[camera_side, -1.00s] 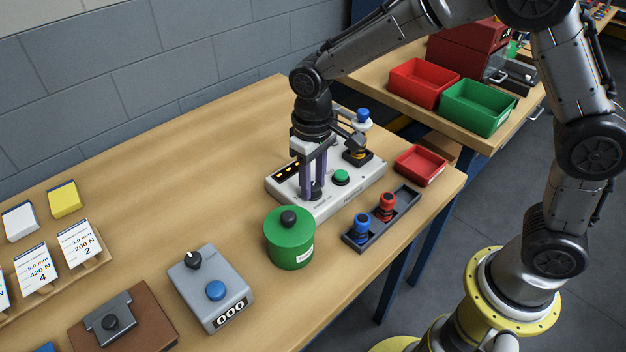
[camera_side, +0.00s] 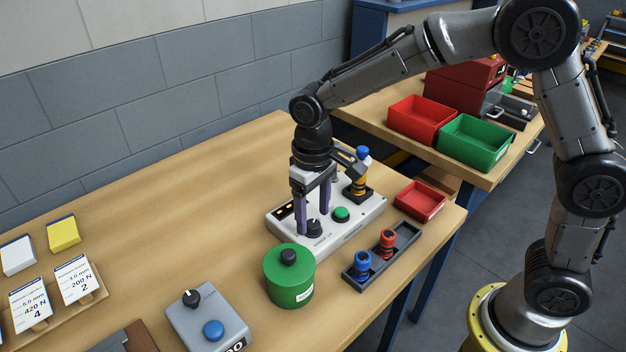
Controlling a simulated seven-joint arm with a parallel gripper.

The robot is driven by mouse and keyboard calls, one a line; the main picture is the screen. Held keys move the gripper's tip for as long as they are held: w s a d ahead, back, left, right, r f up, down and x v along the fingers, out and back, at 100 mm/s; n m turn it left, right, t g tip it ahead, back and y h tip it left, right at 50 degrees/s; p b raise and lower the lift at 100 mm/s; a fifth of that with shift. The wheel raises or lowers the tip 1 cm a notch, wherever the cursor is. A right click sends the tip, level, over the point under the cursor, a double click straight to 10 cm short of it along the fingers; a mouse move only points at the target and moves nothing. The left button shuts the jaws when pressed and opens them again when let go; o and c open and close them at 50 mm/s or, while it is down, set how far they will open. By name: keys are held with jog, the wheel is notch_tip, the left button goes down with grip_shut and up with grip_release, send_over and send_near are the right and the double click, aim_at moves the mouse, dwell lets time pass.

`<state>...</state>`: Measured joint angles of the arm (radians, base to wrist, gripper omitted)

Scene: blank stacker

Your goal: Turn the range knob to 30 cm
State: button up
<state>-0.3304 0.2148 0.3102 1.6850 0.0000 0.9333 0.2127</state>
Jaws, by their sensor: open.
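The range knob (camera_side: 314,228) is a small black knob on the front left part of the white control box (camera_side: 352,228). A label sits in front of it, too small to read fully. My gripper (camera_side: 312,216) points down over the box, its two purple fingers apart. The fingers stand to the left and right of the knob, close around its top. I cannot tell whether they touch it. The knob's pointer direction is too small to make out.
A green button (camera_side: 341,214) and a yellow-black post with a blue top (camera_side: 359,180) are on the box. Nearby are a green canister (camera_side: 289,279), a dark tray (camera_side: 381,262) with blue and red pieces, and a red bin (camera_side: 420,201). The table's left back is clear.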

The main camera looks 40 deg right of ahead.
aim_at(313, 223)
notch_tip(313, 223, up, 12)
dwell(0.4)
jog(key=shift+d, duration=0.1)
